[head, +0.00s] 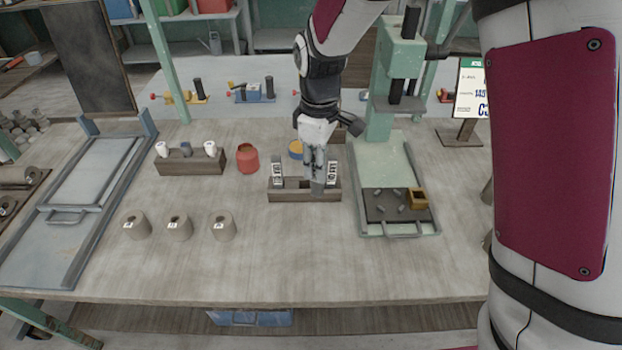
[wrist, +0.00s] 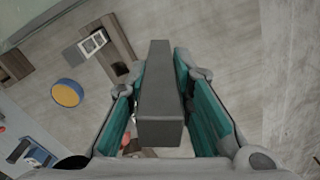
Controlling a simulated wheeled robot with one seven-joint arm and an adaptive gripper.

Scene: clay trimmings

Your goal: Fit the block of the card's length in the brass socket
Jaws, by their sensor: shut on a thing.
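My gripper (head: 316,168) is above the dark wooden rack (head: 290,195) in the head view. It is shut on a plain grey block (wrist: 160,95), which sits between the teal finger pads in the wrist view; its lower end (head: 317,189) shows in the head view. Labelled blocks stand in the rack, one at the left (head: 278,172) and one at the right (head: 332,173). The brass socket (head: 418,200) is on a dark plate at the right, empty as far as I can see. The card (head: 470,92) stands behind at the right, partly hidden by my arm.
A green press (head: 398,75) stands behind the dark plate (head: 376,210). Several grey cylinders (head: 180,228), a red pot (head: 247,159) and another wooden rack (head: 185,164) lie to the left. A grey tray frame (head: 70,240) is at the far left. The front table area is clear.

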